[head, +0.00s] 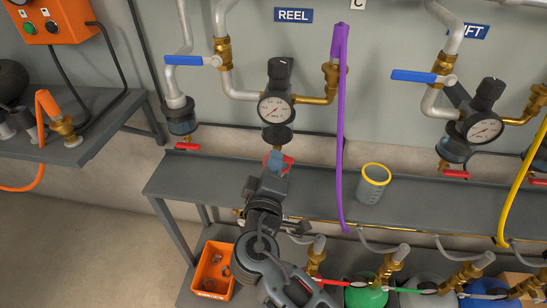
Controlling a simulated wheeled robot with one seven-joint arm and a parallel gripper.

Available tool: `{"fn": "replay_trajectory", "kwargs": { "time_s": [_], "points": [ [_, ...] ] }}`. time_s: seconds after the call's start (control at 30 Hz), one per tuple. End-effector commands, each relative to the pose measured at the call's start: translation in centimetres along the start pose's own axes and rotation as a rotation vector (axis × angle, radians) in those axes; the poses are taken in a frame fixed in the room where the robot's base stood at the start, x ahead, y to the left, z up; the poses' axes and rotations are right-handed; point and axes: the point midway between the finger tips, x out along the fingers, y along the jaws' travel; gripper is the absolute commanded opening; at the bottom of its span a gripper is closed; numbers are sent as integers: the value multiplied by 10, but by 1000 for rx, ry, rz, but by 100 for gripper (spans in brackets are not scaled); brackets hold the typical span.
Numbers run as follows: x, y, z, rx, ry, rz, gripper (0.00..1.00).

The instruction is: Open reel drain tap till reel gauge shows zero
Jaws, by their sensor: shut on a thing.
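The REEL sign (293,15) is on the wall above a round white gauge (276,109), the reel gauge. Its needle is too small to read with certainty. Below the gauge a dark bowl and a brass fitting (277,149) lead down to the red reel drain tap (289,161), partly hidden by my gripper. My gripper (275,163) reaches up from below and is shut on the red tap. I cannot tell how far the tap is turned.
A clear jug with a yellow rim (373,180) stands on the grey shelf (420,190) to the right. A purple hose (339,120) hangs between it and the gauge. Other red taps are at left (187,146) and right (455,174). An orange bin (213,270) sits below.

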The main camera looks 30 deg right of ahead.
Motion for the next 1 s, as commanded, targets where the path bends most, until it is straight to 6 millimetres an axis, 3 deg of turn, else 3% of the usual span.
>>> {"fn": "replay_trajectory", "kwargs": {
  "time_s": [0.4, 1.0],
  "points": [
    [0, 1, -2, -285, 4, -1, 0],
    [0, 0, -1, -376, 5, 0, 0]
  ]
}}
